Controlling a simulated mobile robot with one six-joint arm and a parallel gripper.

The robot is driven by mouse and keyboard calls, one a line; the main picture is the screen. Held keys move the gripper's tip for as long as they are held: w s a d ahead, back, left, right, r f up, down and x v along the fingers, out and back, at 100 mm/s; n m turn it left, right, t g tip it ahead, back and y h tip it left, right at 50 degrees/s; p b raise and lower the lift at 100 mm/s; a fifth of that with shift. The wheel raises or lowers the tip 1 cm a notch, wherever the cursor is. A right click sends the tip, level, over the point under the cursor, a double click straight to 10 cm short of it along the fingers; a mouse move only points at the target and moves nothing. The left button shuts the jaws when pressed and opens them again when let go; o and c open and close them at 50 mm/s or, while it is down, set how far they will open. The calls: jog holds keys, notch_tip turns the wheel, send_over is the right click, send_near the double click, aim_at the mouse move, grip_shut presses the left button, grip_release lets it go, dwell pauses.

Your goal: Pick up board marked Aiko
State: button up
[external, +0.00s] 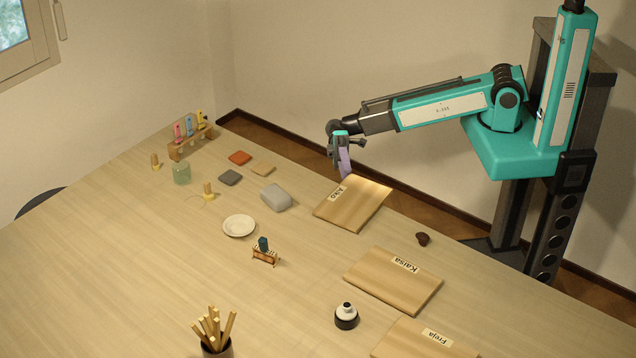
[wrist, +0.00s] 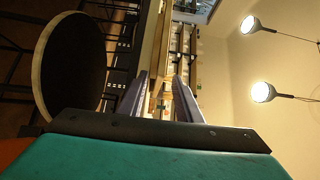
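The board marked Aiko (external: 358,204) is a light wooden rectangle lying flat on the table, right of the middle in the external view. Its name label is near its left edge. My gripper (external: 346,170) is at the board's far edge, with its pale purple fingers pointing down close to that edge. Whether they touch the board cannot be told. In the wrist view, the two fingers of my gripper (wrist: 161,80) stand apart with a gap between them, so it is open. A narrow wooden strip shows beyond the gap; I cannot tell whether it is the board.
A board marked Kaisa (external: 390,282) and one marked Freja (external: 420,343) lie nearer. The table (external: 130,270) has clear space at left.

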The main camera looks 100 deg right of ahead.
grip_shut()
dwell(0.3)
jog(key=shift+r+p, duration=0.4)
jog(key=shift+r, duration=0.9)
